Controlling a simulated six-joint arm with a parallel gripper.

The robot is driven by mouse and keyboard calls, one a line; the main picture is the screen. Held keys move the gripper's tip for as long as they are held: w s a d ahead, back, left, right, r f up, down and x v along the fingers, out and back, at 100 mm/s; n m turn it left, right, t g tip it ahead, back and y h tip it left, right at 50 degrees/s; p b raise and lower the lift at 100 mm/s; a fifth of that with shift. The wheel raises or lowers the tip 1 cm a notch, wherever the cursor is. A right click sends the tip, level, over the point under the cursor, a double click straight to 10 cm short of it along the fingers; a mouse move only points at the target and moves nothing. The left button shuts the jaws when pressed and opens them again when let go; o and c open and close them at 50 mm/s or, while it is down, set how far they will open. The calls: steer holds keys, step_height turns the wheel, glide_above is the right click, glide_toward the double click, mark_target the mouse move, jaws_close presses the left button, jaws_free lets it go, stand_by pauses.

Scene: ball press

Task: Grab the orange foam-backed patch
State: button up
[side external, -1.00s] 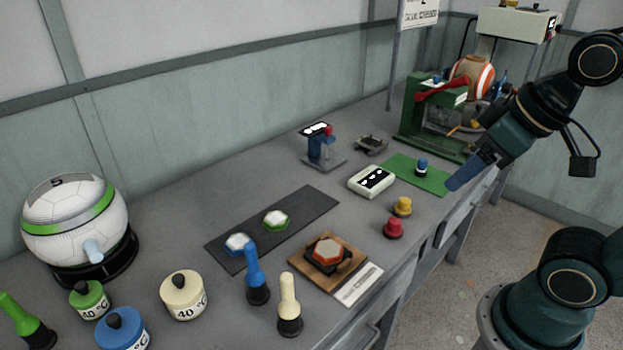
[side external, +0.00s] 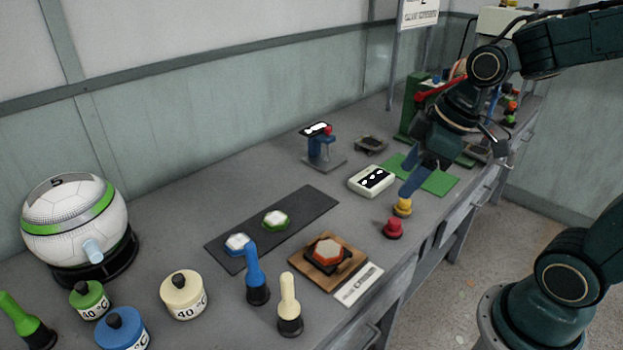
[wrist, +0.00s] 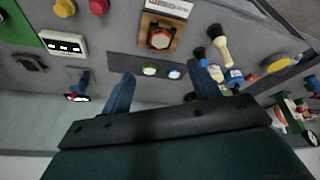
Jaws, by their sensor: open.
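The orange hexagonal patch (side external: 327,250) sits on a dark holder on a brown wooden board (side external: 301,271) near the bench's front edge. It also shows in the wrist view (wrist: 160,39), near the top middle. My gripper (side external: 408,183) is in the air over the bench, well to the right of the patch in the side view, near the yellow knob. In the wrist view its two blue fingers (wrist: 160,88) are spread apart with nothing between them. The patch's foam backing cannot be made out.
A dark mat (side external: 310,212) with a green-rimmed and a blue-rimmed hexagon lies behind the board. Blue (side external: 254,272) and cream (side external: 289,303) handled tools stand left of it. Red (side external: 393,229) and yellow (side external: 402,207) knobs and a white box (side external: 371,181) stand to the right.

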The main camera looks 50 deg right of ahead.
steer(key=w+d+f+n+y, duration=0.2)
steer(key=w+f+n, duration=0.3)
steer(key=w+f, duration=0.4)
step_height(320, 180, down, 3)
steer(key=shift+d+r+n+g+y, duration=0.1)
steer(key=shift+d+n+g+y, duration=0.2)
steer(key=shift+y, duration=0.6)
glide_toward(330, 249)
steer(key=shift+x, duration=1.45)
steer(key=shift+w, duration=0.15)
steer(key=shift+x, duration=2.55)
steer(key=c, duration=0.6)
